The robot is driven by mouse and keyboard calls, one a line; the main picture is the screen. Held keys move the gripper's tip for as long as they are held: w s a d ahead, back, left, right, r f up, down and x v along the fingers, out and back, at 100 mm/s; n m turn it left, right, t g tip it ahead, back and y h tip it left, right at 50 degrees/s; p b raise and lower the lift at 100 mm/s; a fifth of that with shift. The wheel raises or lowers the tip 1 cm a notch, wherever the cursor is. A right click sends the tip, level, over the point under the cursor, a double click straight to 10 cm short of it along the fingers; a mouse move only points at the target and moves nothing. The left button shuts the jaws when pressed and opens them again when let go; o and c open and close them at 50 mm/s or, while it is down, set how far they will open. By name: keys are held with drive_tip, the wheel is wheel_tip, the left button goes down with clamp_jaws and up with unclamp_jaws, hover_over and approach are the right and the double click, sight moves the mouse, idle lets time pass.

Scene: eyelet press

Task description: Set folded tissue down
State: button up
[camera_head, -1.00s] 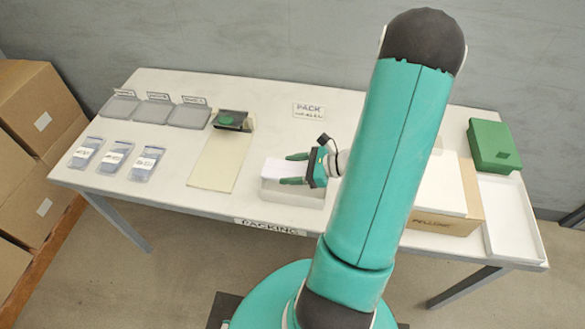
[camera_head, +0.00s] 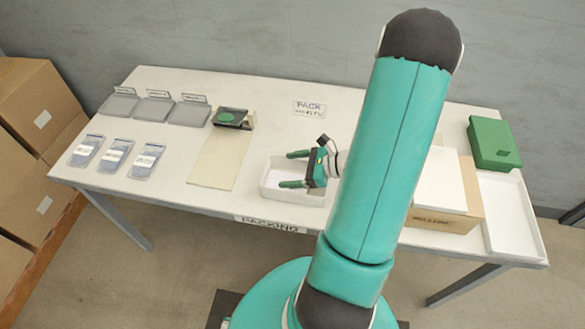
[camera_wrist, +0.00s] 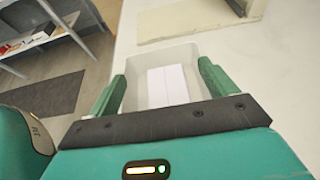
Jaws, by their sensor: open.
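The folded tissue (camera_wrist: 167,86) is white with a crease line down its middle. It lies flat inside a shallow white open tray (camera_wrist: 133,95), as the wrist view shows. The tray (camera_head: 292,197) also shows in the head view, near the table's front edge. My gripper (camera_head: 290,169) is open over the tray, one green finger on each side. In the wrist view its fingers (camera_wrist: 162,74) stand apart, with the tissue visible between them and not gripped. My gripper hides part of the tray in the head view.
Left of the tray is a cream board (camera_head: 217,162) with a small press with a green disc (camera_head: 231,118) behind it. Several clear packets (camera_head: 115,156) lie farther left. Right are a cardboard box (camera_head: 455,220), a green box (camera_head: 494,146) and a white tray (camera_head: 512,217).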

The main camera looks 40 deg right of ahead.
drive_tip(key=shift+r, duration=0.15)
drive_tip(key=shift+r, duration=0.25)
drive_tip(key=r+v, duration=0.1)
drive_tip(key=v, duration=1.1)
drive_tip(key=w+a+r+n+g+h, duration=0.1)
drive_tip(key=a+r+n+h, duration=0.3)
drive_tip(key=a+r+n, duration=0.6)
drive_tip(key=a+r+n+g+h, duration=0.4)
drive_tip(key=a+r+n, duration=0.7)
drive_tip(key=a+n, duration=0.7)
drive_tip(key=shift+w, duration=0.4)
